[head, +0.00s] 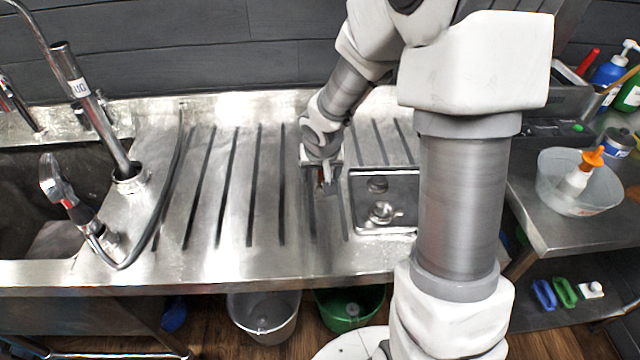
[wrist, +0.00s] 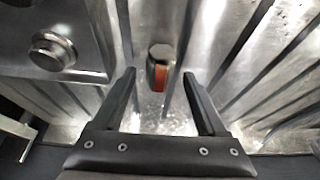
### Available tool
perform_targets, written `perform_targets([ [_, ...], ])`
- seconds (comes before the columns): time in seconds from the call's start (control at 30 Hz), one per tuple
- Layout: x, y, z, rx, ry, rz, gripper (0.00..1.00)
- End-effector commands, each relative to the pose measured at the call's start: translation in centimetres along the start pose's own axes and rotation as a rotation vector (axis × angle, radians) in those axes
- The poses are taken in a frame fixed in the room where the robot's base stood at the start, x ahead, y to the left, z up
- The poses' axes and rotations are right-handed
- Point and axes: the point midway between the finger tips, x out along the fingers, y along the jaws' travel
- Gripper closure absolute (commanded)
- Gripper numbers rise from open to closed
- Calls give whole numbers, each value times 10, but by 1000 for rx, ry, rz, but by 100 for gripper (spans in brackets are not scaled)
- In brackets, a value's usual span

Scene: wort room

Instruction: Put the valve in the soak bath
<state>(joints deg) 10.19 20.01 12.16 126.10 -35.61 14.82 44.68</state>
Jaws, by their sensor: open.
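A small metal part with an orange-red band, which looks like the valve (wrist: 159,68), lies on the grooved steel drainboard. In the wrist view it is between and just beyond my fingertips, with gaps on both sides. My gripper (wrist: 159,76) is open and points down over the drainboard. In the head view my gripper (head: 328,190) hides most of the valve; only a bit of red shows. I cannot tell for sure which vessel is the soak bath; a translucent tub (head: 561,196) on the right side table holds a white bottle with an orange top.
A shallow steel tray (head: 355,222) with round metal fittings sits right beside my gripper. The sink (head: 25,170) with its tap and spray hose is at left. A grey bucket (head: 263,318) and a green bucket (head: 350,315) stand below. Bottles crowd the far right; the drainboard's left is clear.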

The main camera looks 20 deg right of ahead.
Motion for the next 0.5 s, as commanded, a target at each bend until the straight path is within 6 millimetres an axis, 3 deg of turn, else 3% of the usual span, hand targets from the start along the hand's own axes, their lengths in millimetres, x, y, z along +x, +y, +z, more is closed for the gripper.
perform_targets([
  [0.1, 10, 0, 0, 1, 0, 0, 25],
  [0.33, 10, 0, 0, 1, 1, 0, 25],
  [0.5, 10, 0, 0, 1, 1, 0, 54],
])
